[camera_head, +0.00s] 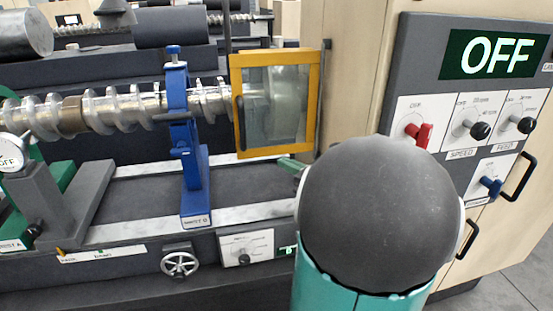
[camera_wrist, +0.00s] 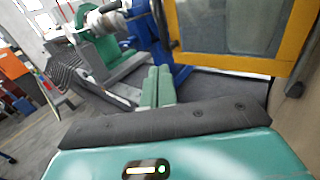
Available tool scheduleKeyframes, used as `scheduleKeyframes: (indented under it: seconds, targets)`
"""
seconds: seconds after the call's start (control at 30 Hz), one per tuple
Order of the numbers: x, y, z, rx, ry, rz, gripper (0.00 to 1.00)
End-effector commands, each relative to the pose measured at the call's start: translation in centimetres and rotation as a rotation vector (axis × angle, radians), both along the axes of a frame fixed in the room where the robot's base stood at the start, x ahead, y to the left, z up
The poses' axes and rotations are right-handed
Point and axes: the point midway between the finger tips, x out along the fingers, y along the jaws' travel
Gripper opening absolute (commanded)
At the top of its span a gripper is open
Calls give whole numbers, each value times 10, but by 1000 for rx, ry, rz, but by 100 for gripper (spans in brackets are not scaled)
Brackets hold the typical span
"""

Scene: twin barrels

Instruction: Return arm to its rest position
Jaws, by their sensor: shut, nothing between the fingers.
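My gripper (camera_wrist: 157,86) shows in the wrist view as two green fingers lying side by side, shut with nothing between them. In the head view my arm's dark round joint and teal link fill the lower middle and hide most of the gripper. Only a small green part shows at its left edge. The gripper is in front of the machine, near the lower edge of the yellow-framed window guard (camera_head: 278,105), which also shows in the wrist view (camera_wrist: 228,62). The fingers appear apart from the guard and the blue stand (camera_head: 190,150).
A silver screw shaft (camera_head: 115,108) runs through the blue stand. A control panel (camera_head: 470,90) reading OFF, with red, black and blue knobs, stands at right. A handwheel (camera_head: 180,262) is on the machine's front. Open floor (camera_wrist: 40,135) shows at left in the wrist view.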

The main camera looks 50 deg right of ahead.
Motion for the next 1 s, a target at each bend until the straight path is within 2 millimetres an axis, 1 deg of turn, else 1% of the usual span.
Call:
scheduleKeyframes:
  seconds: [0.1, 0.37, 0.47, 0.57, 0.6, 0.67, 0.7, 0.73, 0.77, 0.8, 0.87, 0.9, 0.97, 1.0]
  targets:
    - [-7, 0, 0, 0, -1, -1, 0]
    - [-8, 1, 0, -2, 1, 2, 0]
    - [-2, 16, 0, -35, 20, 44, 0]
    - [12, 55, -1, -129, 71, 155, 0]
    - [18, 78, -3, -187, 99, 222, 0]
    - [24, 117, -6, -303, 145, 341, 0]
    - [26, 145, -10, -394, 174, 429, 0]
    - [26, 166, -13, -468, 194, 499, 0]
    - [24, 186, -17, -548, 213, 570, 0]
    - [20, 212, -22, -661, 232, 665, 0]
    - [11, 246, -30, -835, 252, 802, 0]
    - [3, 265, -35, -955, 256, 890, 0]
    - [-10, 288, -42, -1143, 255, 1017, 0]
    - [-19, 301, -47, -1274, 248, 1099, 0]
